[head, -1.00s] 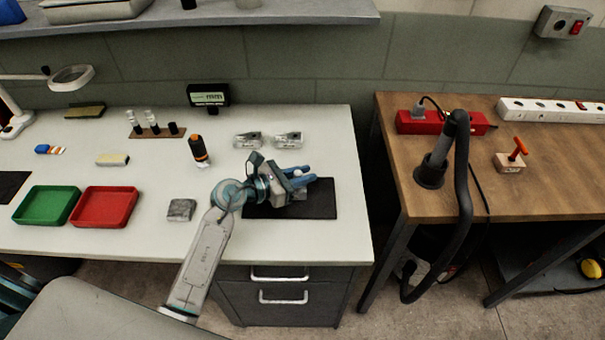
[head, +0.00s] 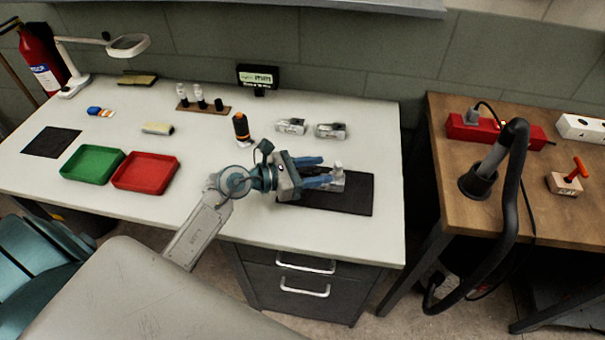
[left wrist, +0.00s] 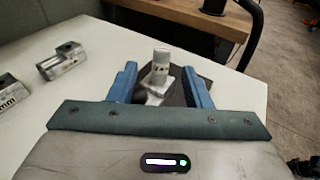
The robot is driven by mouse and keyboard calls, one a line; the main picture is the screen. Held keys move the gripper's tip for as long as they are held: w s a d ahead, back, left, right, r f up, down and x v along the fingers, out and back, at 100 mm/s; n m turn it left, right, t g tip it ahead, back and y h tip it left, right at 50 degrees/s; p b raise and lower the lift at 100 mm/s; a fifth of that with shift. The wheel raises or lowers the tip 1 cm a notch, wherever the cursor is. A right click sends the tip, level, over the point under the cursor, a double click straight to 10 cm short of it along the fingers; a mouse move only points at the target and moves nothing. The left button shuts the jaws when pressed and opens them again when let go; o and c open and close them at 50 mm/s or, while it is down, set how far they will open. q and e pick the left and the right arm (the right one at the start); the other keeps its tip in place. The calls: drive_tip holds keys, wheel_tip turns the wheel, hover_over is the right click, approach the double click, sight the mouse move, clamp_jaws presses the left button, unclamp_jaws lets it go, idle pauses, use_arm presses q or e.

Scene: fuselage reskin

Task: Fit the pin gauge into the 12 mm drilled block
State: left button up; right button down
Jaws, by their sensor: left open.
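A metal block (left wrist: 155,91) lies on the black mat (head: 350,203). A light grey cylinder with dark dots, apparently the pin gauge (left wrist: 161,60), stands upright on or in it; how deep it sits I cannot tell. In the head view the pin gauge (head: 338,169) shows just past the fingertips. My left gripper (head: 326,172) is open, its blue fingers pointing right towards the block. In the left wrist view the pin gauge appears between the spread fingers, touching neither. Two more metal blocks (head: 291,126) (head: 330,131) lie behind; I cannot read their sizes. My right gripper is not in view.
A brown rack (head: 203,107) with white-topped pins stands at the back, near an orange-black tool (head: 241,129) and a small display (head: 258,77). Green (head: 93,165) and red (head: 146,173) trays lie left. A gap separates the wooden table (head: 445,150) on the right.

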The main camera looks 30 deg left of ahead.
use_arm(q)
drive_tip(key=shift+b+v, duration=0.3)
drive_tip(key=shift+v, duration=1.65)
drive_tip(key=shift+d+r, duration=0.1)
